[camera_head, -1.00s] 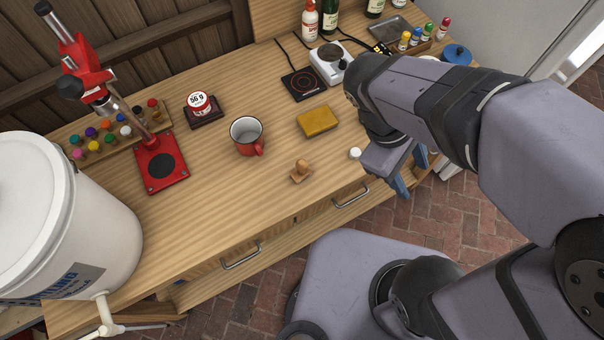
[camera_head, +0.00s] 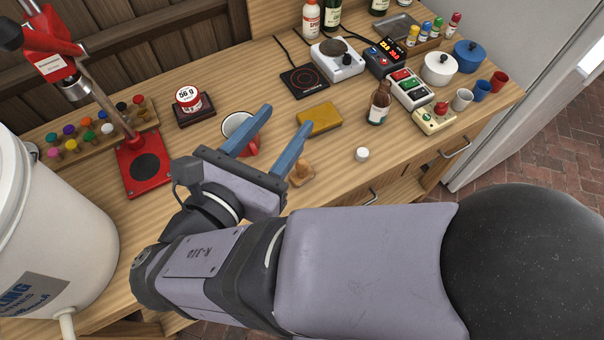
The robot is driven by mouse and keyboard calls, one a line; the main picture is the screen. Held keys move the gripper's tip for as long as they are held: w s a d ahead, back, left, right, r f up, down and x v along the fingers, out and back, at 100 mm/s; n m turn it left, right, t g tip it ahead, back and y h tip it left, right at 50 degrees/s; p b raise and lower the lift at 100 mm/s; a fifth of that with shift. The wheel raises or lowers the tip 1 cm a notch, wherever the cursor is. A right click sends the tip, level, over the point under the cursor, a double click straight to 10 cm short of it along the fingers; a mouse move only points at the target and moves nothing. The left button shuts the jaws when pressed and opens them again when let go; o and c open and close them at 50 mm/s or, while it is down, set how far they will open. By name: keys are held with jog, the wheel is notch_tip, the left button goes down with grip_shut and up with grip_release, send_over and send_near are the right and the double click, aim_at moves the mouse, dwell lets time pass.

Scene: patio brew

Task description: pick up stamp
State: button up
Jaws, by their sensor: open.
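The stamp (camera_head: 302,173) is a small wooden piece with a rounded knob handle. It stands upright on the wooden bench near its front edge, right of the red mug. My gripper (camera_head: 285,118) is open, its two blue fingers spread and empty. The gripper is over the bench, with one finger across the red mug (camera_head: 235,124) in the picture and the other just above and beside the stamp. Part of the stamp's left side is close to the gripper's palm, and I cannot tell whether they touch.
A yellow sponge-like block (camera_head: 320,119) lies behind the stamp. A white cap (camera_head: 362,154) and a brown bottle (camera_head: 379,103) stand to the right. A red press (camera_head: 143,165) and a white bucket (camera_head: 50,230) are at left. The bench between the stamp and cap is clear.

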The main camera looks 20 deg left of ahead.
send_near(299, 170)
jog(key=x, duration=0.4)
jog(key=shift+w+d+f, duration=0.1)
jog(key=shift+d, duration=0.1)
jog(key=shift+p+x, duration=0.7)
jog(key=shift+x, duration=0.75)
jog(key=shift+p+x, duration=0.8)
jog(key=shift+x, duration=1.4)
jog(key=shift+a, duration=0.15)
jog(key=c, duration=1.2)
jog(key=shift+o, duration=0.2)
jog(key=shift+r+b, duration=0.5)
jog(key=shift+r, duration=4.45)
